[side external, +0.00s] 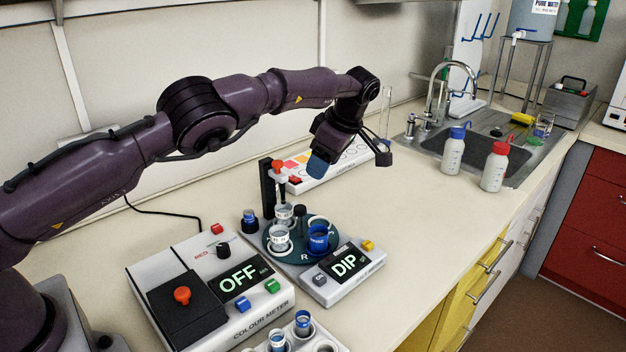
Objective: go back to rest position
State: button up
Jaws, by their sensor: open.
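My gripper (350,158) is open and empty. It hangs above the bench, over the back right of the round dipping station, with its two fingers spread apart. One blue-grey finger pad (318,166) shows at its left and the other finger (383,158) at its right. My arm reaches in from the left side of the picture, stretched out over the bench. No rest position is marked in view.
The dipping station (372,267) reads DIP and carries cups on a dark turntable. The colour meter (268,312) reads OFF, nearer the front. A white colour chart panel (322,178) lies behind. Wash bottles (454,150) (495,167) stand by the sink. The right bench front is clear.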

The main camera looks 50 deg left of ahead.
jog(key=s+r+m+t+h, duration=0.1)
jog(key=s+r+m+t, duration=0.1)
jog(key=s+r+m, duration=0.2)
jog(key=s+r+m+t+h, duration=0.1)
jog(key=s+r+m+t, duration=0.2)
jog(key=s+m, duration=0.7)
jog(key=s+d+r+m+t+h, duration=0.1)
jog(key=s+r+m, duration=0.6)
jog(key=s, duration=1.4)
jog(key=shift+s+r+m+t+h, duration=0.15)
jog(key=shift+r+m+t+h, duration=0.05)
jog(key=shift+m+t+h, duration=0.4)
